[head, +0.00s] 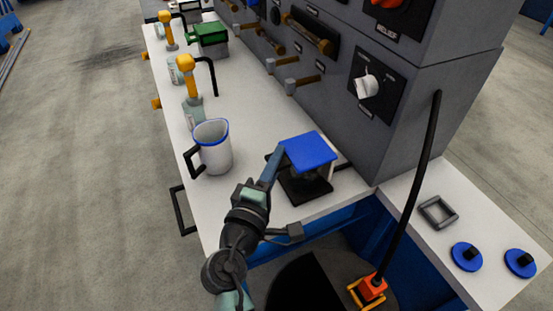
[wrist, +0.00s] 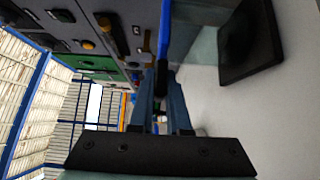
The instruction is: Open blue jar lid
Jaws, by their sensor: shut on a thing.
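The blue square jar lid (head: 310,151) lies flat on top of the jar on the white bench. The jar's black base (head: 303,188) shows below it, and its body is mostly hidden under the lid. My gripper (head: 276,158) is at the lid's left edge, its blue-grey fingers pointing up toward it. In the wrist view my gripper (wrist: 162,82) has its fingers close together on a small black piece (wrist: 161,72), apparently the lid's handle. The lid shows there edge-on as a blue strip (wrist: 164,30), with the black base (wrist: 250,45) to the right.
A white mug-like pitcher (head: 213,155) with a blue rim stands left of the jar. Pump bottles (head: 192,105) stand farther back. A grey control panel (head: 430,115) rises behind the jar. Two blue discs (head: 467,256) and a grey frame (head: 438,212) lie on the right bench.

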